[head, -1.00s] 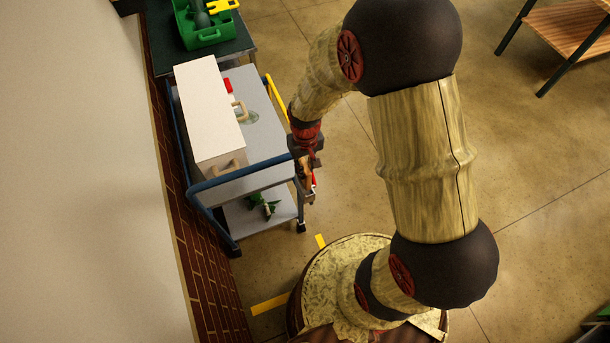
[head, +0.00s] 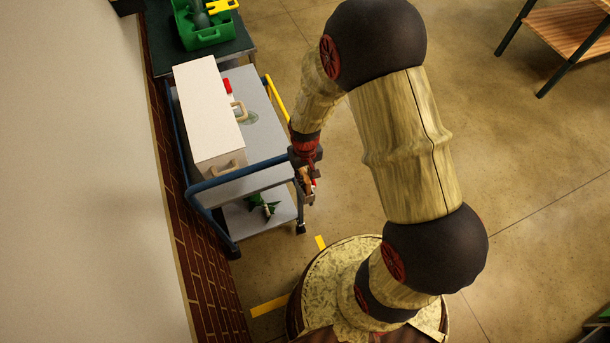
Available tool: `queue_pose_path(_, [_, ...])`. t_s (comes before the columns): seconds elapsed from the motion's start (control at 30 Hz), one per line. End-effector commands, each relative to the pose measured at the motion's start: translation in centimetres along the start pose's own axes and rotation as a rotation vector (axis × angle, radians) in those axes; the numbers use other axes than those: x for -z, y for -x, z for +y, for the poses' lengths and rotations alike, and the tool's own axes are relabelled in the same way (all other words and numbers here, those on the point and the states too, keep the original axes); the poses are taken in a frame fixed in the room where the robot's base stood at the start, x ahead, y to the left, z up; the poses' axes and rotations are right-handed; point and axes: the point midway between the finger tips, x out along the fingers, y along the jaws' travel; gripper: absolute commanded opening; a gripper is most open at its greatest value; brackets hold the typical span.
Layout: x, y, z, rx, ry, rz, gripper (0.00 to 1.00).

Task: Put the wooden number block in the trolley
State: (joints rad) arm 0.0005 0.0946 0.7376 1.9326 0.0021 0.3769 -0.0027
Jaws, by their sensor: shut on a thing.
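The trolley (head: 262,178) stands along the brick wall at the left, with a blue frame and grey shelves. My gripper (head: 308,188) is at the trolley's near right corner, just outside the blue end rail. It is shut on a small tan piece, the wooden number block (head: 306,181), mostly hidden by the fingers. Its number cannot be read. A touch of red shows beside the fingers.
A white box (head: 208,112) with tan handles fills the left of the trolley's top. A red item (head: 228,86) is beside it. Grey top surface to its right is largely bare. A green leafy thing (head: 262,206) lies on the lower shelf. A green crate (head: 208,35) stands behind.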

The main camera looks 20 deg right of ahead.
Motion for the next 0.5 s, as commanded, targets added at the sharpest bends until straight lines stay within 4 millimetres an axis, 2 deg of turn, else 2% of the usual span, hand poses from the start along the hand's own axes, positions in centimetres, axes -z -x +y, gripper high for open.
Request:
queue_pose_path(0.3, [0.03,-0.63,0.00,0.000,0.000,0.001,0.00])
queue_pose_path(0.33, [0.02,-0.62,0.00,0.000,0.000,0.000,0.15])
queue_pose_path(0.5, [0.02,-0.61,0.00,0.000,0.000,0.000,0.25])
